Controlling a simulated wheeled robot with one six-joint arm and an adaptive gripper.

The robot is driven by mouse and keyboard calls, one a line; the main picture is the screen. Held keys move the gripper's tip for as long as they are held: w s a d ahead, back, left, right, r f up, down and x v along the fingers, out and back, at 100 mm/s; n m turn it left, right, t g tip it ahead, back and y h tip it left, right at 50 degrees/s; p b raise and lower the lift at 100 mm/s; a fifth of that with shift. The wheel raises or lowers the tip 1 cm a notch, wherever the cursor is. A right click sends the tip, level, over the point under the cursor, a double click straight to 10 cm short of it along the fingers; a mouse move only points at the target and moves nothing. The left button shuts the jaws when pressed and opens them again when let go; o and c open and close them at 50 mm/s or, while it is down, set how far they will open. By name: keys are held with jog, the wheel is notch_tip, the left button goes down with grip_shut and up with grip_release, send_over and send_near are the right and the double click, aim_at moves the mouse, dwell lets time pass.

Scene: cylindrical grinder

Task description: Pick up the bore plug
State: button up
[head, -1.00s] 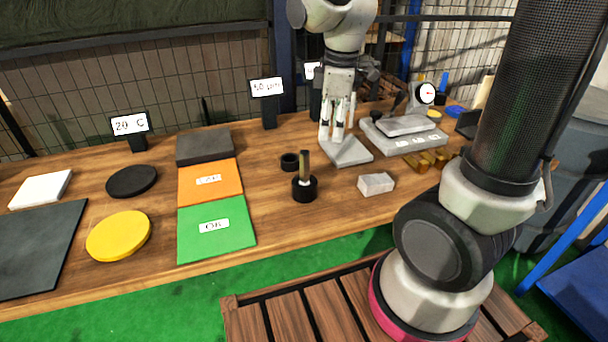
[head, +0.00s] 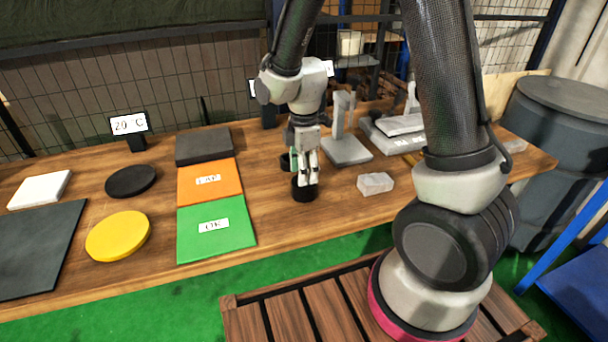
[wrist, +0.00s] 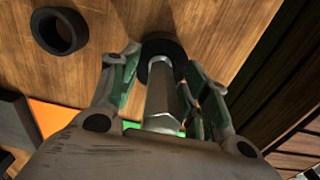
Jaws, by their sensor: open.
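The bore plug (wrist: 162,104), a grey metallic cylinder, stands upright in a round black holder (wrist: 160,50) in the wrist view. In the head view the holder (head: 304,190) sits on the bench, and the plug is mostly hidden by my gripper (head: 307,180). My gripper points down over the plug. In the wrist view my gripper (wrist: 165,78) is open, with a finger on each side of the plug. I cannot tell whether either finger touches it.
A black ring (wrist: 60,31) lies beside the holder. A green OK mat (head: 240,242) and an orange mat (head: 210,192) lie to the left. A grey block (head: 375,183) lies to the right, and a grey stand (head: 347,150) is behind. Bare wood (head: 270,205) surrounds the holder.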

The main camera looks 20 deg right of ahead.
grip_shut()
jog(key=shift+r, duration=0.1)
